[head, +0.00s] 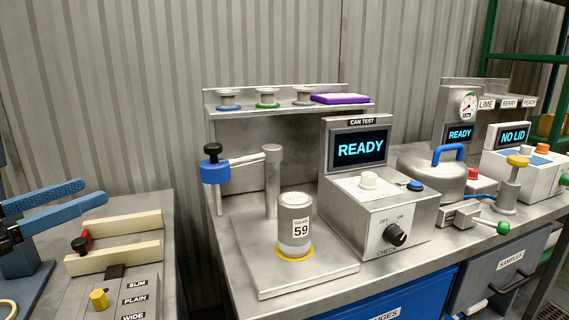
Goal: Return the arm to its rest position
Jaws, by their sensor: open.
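Neither my arm nor my gripper shows in the head view. The bench in front holds a can test station with a lit screen (361,148) reading READY. A grey cylinder labelled 59 (295,222) stands upright on a yellow ring (295,253) on the metal base plate (335,272). Beside it is a post with a side arm that carries a blue clamp with a black knob (214,167).
A control box (380,212) with a black dial stands right of the cylinder. Further right are a domed pot with a blue handle (436,172) and a NO LID unit (532,160). A left bench (150,215) holds blue levers (42,197). A gap separates the benches.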

